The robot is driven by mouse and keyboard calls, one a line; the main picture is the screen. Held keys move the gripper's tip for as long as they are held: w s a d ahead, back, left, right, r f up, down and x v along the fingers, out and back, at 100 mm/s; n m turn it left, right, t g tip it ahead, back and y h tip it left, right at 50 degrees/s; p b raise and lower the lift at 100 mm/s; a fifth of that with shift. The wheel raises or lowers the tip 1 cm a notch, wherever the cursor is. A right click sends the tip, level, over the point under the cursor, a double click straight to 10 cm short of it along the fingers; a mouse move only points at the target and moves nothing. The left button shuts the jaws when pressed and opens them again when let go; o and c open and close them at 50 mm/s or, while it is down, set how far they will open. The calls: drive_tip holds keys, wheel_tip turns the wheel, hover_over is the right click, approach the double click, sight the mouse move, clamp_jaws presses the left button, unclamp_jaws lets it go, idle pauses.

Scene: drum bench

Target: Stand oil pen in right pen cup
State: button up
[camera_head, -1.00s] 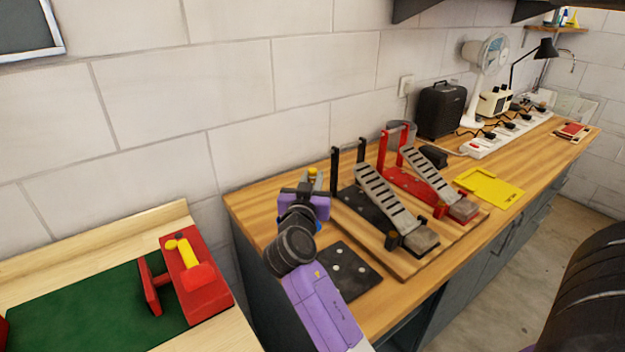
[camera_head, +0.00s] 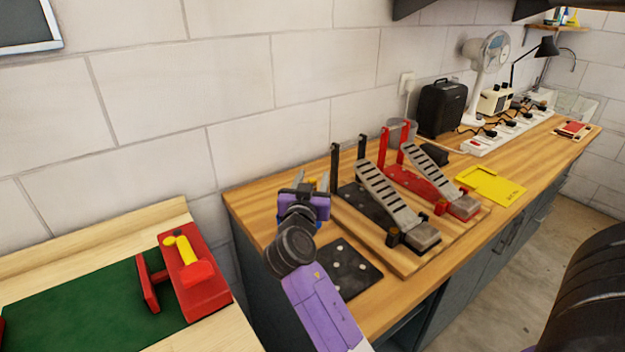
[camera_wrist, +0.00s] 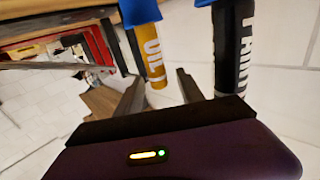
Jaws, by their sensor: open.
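A black pedal (camera_head: 385,205) and a red pedal (camera_head: 425,175) stand on the bench (camera_head: 255,205) right of my gripper. A dark plate with pale dots (camera_head: 350,272) lies at the near edge. A yellow tray (camera_head: 490,186) lies farther along. The wall is close behind.

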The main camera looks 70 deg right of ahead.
drive_tip(key=b+v, duration=0.1)
drive_tip(key=v, duration=0.6)
drive_tip(key=shift+s+a+b, duration=0.15)
drive_tip(key=shift+a+b, duration=0.25)
idle(0.6)
